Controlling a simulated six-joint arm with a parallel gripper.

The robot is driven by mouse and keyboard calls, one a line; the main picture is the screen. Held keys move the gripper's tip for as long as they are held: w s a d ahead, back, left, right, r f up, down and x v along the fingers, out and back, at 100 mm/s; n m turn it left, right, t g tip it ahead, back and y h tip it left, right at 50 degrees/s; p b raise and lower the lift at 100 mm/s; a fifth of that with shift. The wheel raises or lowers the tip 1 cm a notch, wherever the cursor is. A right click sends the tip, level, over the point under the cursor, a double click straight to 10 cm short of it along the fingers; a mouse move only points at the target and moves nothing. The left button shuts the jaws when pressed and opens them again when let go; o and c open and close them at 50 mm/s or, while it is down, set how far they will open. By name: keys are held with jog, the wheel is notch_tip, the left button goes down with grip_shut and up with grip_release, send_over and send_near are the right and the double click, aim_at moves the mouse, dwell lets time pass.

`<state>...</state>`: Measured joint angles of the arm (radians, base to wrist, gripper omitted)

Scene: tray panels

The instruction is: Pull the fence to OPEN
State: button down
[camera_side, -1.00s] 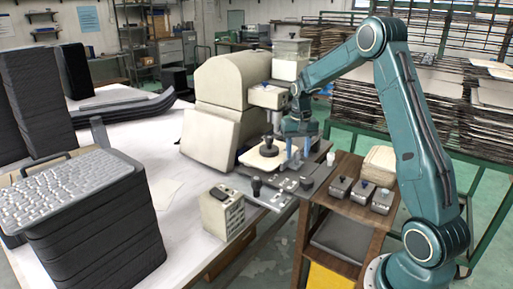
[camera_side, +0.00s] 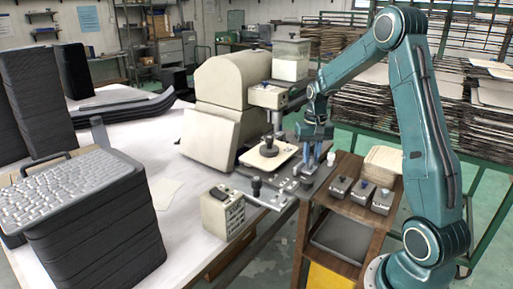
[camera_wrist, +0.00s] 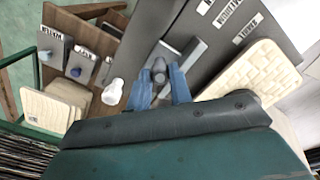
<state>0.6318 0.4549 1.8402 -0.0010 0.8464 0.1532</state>
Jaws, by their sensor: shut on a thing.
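My gripper (camera_side: 311,161) points down over the grey plate at the right end of the bench. In the wrist view my gripper (camera_wrist: 159,88) has its blue fingers closed on either side of a dark grey, round-topped knob (camera_wrist: 158,70), which appears to belong to the fence. A lighter grey bar (camera_wrist: 188,62) lies just beside the knob on the dark plate (camera_wrist: 222,55). Small white labels (camera_wrist: 236,14) are on this plate, but I cannot make out the word OPEN. In the side view the fingers hide most of the knob.
A cream pad (camera_side: 268,153) lies left of my gripper, beneath the machine head (camera_side: 268,96). A small white cap (camera_side: 331,159) stands close on the right. Grey boxes with knobs (camera_side: 361,192) sit on the wooden stand. A cream control box (camera_side: 222,214) stands front left.

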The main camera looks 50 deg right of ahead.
jog(key=shift+s, duration=1.15)
jog(key=c, duration=1.3)
grip_release()
jog(key=shift+o, duration=0.2)
notch_tip(320, 180, up, 14)
